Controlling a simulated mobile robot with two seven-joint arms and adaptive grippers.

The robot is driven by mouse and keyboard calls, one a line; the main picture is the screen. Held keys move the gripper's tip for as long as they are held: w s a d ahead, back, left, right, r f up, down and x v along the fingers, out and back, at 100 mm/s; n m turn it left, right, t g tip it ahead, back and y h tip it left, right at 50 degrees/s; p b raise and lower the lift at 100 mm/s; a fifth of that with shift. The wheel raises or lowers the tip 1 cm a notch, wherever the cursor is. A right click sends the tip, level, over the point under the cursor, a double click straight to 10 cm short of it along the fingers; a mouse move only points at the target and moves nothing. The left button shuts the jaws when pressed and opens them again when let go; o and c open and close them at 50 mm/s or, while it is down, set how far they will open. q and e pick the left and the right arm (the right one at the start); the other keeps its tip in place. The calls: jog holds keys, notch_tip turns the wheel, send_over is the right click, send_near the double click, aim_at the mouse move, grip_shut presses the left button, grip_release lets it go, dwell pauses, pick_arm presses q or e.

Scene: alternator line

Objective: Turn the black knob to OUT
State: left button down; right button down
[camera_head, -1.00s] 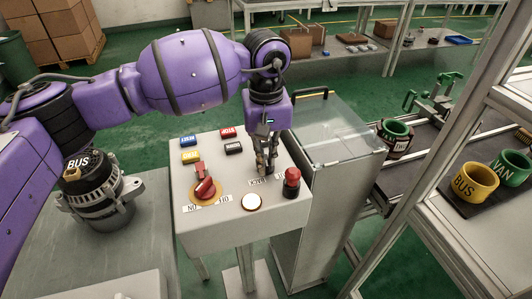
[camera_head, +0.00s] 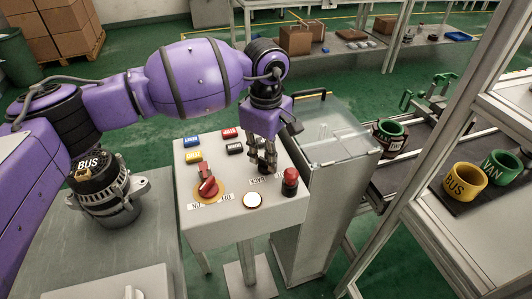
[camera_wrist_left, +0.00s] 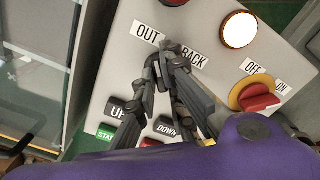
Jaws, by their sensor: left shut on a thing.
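My left gripper (camera_head: 263,164) points down at the control box top, between the BACK label (camera_head: 259,181) and the black button. Its fingers are closed around the black knob, which they mostly hide in both views. In the left wrist view the fingertips (camera_wrist_left: 166,66) meet just below the OUT label (camera_wrist_left: 147,33) and beside the BACK label (camera_wrist_left: 192,57). I cannot tell which label the knob points to. My right gripper is not in view.
The control box (camera_head: 216,225) also carries a red rotary switch (camera_head: 208,187), a white button (camera_head: 252,200), a red mushroom button (camera_head: 290,178) and several coloured push buttons. A clear-lidded cabinet (camera_head: 335,135) stands close on the right. An alternator (camera_head: 105,195) sits at left.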

aim_at(266, 160)
pick_arm(q)
jog(key=shift+n, duration=0.6)
jog(key=c, duration=1.8)
grip_release()
notch_tip(266, 160, up, 12)
